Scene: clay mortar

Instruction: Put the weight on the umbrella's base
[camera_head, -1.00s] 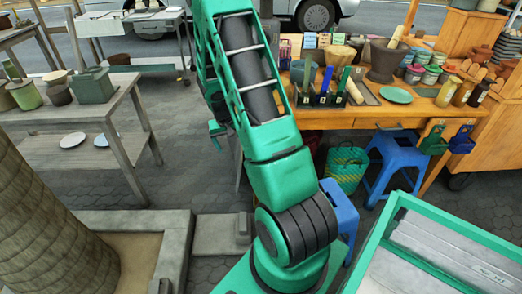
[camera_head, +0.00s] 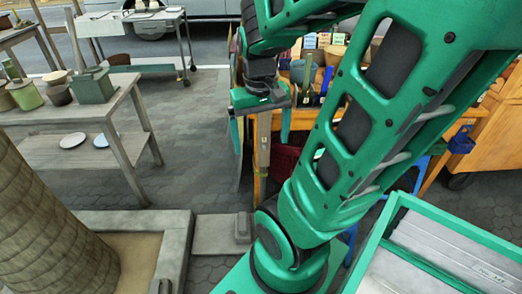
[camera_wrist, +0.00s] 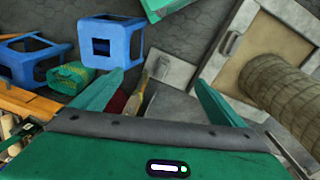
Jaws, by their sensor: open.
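My gripper (camera_head: 260,138) is open and empty, pointing down in front of the work table's left end. In the wrist view its two green fingers (camera_wrist: 160,84) are spread wide. A grey slab (camera_head: 210,236) lies on the paving, against the planter's right side. A small dark grey block (camera_head: 242,228) sits on it, possibly the weight; I cannot tell for certain. In the wrist view the slab (camera_wrist: 177,75) and the block (camera_wrist: 160,67) show beyond and between the fingers, apart from them. I cannot clearly identify the umbrella or its base; the slab may be that base.
A square planter (camera_head: 178,250) holds a thick trunk (camera_head: 50,235). A grey bench (camera_head: 60,120) stands left, the wooden table (camera_head: 300,118) behind my arm. A green-rimmed bin (camera_head: 450,226) is at right. Blue stools (camera_wrist: 105,38) stand near the table. Paving between bench and table is clear.

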